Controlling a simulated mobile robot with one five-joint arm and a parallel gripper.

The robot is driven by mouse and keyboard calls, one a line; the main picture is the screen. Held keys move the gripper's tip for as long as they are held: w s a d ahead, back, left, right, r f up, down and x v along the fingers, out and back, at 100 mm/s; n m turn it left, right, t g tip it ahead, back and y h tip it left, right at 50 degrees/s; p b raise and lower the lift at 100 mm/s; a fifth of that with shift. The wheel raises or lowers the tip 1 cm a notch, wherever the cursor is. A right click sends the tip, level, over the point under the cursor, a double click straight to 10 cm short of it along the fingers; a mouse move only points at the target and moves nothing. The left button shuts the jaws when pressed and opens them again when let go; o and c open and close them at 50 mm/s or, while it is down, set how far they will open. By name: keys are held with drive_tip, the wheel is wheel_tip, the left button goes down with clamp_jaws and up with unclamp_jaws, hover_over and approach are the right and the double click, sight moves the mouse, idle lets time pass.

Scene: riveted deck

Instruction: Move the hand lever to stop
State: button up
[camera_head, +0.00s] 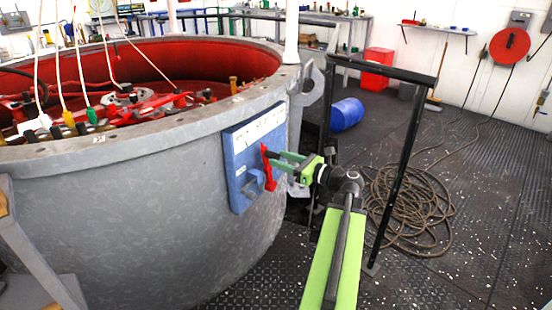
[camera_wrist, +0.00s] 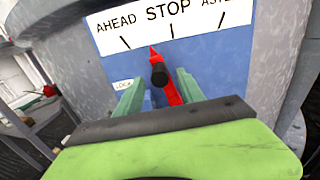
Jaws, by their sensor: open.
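A blue panel (camera_head: 240,170) is mounted on the side of the large grey drum. Its white label strip (camera_wrist: 172,24) reads AHEAD, STOP and a partly cut-off third word in the wrist view. The red hand lever (camera_wrist: 170,90) has a black knob (camera_wrist: 159,75) standing out from it. The lever's pointed tip lies between the AHEAD and STOP marks, left of the STOP mark. The lever also shows in the head view (camera_head: 269,172). My gripper (camera_wrist: 158,90) is open, with one green finger on each side of the lever and knob. I cannot tell whether either finger touches them.
The grey drum (camera_head: 150,220) fills the left, with red interior and cables. A black frame (camera_head: 398,170) stands right of my arm. Behind it are a coiled rope (camera_head: 410,210), a blue barrel (camera_head: 346,114) and a red bin (camera_head: 377,68). Open deck lies at right.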

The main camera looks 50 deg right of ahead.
drive_tip(key=shift+w+a, duration=0.15)
drive_tip(key=shift+w, duration=1.05)
drive_tip(key=shift+c, duration=0.4)
clamp_jaws()
